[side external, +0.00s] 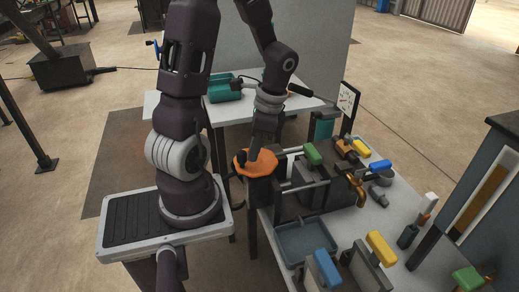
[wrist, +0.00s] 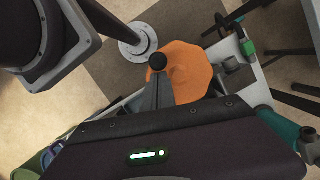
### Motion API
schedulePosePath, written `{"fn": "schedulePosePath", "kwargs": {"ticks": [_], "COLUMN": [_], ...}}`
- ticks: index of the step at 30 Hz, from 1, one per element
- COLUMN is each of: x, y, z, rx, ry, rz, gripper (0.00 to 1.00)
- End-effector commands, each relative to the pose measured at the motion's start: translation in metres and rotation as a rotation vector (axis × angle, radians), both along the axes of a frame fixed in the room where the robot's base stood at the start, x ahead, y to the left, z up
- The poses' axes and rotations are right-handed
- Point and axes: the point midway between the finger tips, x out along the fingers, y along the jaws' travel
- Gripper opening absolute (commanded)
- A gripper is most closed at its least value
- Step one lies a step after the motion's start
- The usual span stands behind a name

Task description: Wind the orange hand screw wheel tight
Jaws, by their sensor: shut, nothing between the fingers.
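The orange hand screw wheel (side external: 265,167) is on the near end of the dark press, at the left edge of the work table. In the wrist view the wheel (wrist: 193,72) is a broad scalloped disc in the upper middle. A dark round knob (wrist: 157,62) stands at the wheel's left edge; it also shows on the left side in the side view (side external: 241,157). My gripper (side external: 253,152) points down over the wheel, beside the knob. In the wrist view its shut fingers (wrist: 156,84) reach up to just below the knob. I cannot tell whether they touch it.
Right of the wheel, the press has metal rods and a green block (side external: 313,154). A blue-grey tray (side external: 306,238), a yellow-handled tool (side external: 380,246) and a blue-handled one (side external: 327,268) lie nearby. A dial gauge (side external: 347,100) stands behind. A teal bin (side external: 225,90) sits on the back table.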

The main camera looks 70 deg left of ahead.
Motion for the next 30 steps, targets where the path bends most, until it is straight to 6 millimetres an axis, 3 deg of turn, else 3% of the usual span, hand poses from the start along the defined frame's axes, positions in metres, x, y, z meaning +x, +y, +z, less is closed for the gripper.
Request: {"fn": "schedulePosePath", "kwargs": {"ticks": [5, 10, 15, 19, 24, 30], "x": [0.004, 0.038, 0.05, 0.056, 0.059, 0.059], "y": [-0.001, -0.018, -0.021, -0.024, -0.026, -0.027], "z": [0.0, 0.0, 0.051, 0.079, 0.096, 0.098], "rx": [0.001, 0.0, 0.005, 0.002, 0.0, 0.0], "ry": [-0.001, -0.001, -0.009, -0.005, -0.002, 0.0], "rz": [0.0, -0.008, 0.0, -0.001, 0.001, 0.0], "gripper": [0.0, 0.0, 0.0, 0.0, 0.0, 0.0]}}
